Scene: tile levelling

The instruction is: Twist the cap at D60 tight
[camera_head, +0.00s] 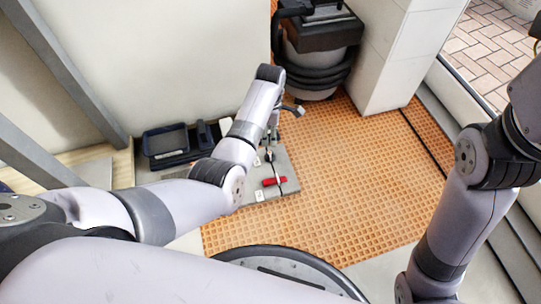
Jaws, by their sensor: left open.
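A grey tile panel (288,184) lies on the orange floor, partly covered by my left arm. A red piece (274,181) lies on it, with a thin dark line beside it. A small dark shape (269,156) that may be a cap stands on the panel further back. Small white labels show on the panel, too small to read, so I cannot tell which spot is D60. My left gripper (272,139) points down over the back of the panel, close to the dark shape, and is open. Its fingertips are small and partly hidden. My right gripper is out of view.
A black tray (166,141) with dark items stands at the left by the wall. A black and grey bucket-like machine (317,60) stands at the back beside a white pillar (400,60). The orange waffle-textured floor (360,180) right of the panel is clear.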

